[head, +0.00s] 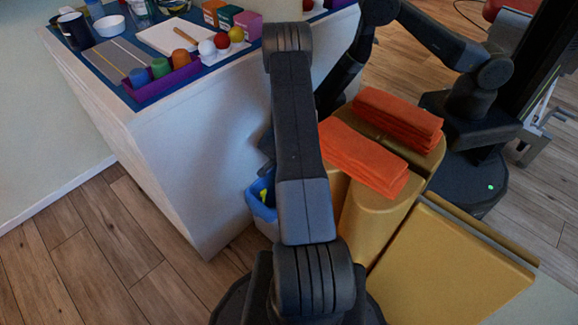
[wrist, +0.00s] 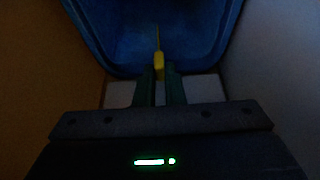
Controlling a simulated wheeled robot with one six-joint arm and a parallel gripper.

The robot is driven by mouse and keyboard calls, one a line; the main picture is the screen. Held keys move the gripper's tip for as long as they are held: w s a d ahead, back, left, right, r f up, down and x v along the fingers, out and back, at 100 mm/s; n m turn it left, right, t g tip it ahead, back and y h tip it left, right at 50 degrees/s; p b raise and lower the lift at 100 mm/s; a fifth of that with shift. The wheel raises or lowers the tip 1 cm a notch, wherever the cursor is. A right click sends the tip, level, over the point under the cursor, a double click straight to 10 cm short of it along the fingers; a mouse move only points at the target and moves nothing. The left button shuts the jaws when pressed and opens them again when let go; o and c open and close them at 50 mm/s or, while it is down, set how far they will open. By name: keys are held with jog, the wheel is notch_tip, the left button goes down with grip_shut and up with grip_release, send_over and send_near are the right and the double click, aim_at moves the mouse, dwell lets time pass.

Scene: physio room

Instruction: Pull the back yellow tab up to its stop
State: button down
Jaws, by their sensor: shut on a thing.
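A yellow tab (wrist: 159,66) stands between my gripper's fingertips (wrist: 159,73) in the wrist view, with a thin yellow strip running on beyond it. My gripper is shut on this tab. The tab is at the near rim of a dark blue bin (wrist: 110,50). In the head view the blue bin (head: 261,211) stands on the floor beside the white cabinet, with a bit of yellow (head: 264,195) showing at its opening. My arm hides much of the bin and my gripper there. I cannot tell how far up the tab is.
The white cabinet (head: 185,150) is close on the left, with paint pots, a purple tray (head: 160,82) and colored balls on top. Tan padded blocks (head: 370,225) with folded orange towels (head: 364,155) stand close on the right. The wood floor (head: 75,250) at lower left is clear.

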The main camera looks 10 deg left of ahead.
jog(key=shift+r+p, duration=1.1)
jog(key=shift+p, duration=0.2)
jog(key=c, duration=1.5)
grip_release()
jog(key=p+v, duration=0.4)
jog(key=v, duration=0.9)
jog(key=shift+s+r+p, duration=0.2)
jog(key=shift+r+p, duration=0.05)
jog(key=shift+p, duration=0.15)
jog(key=shift+a, duration=0.1)
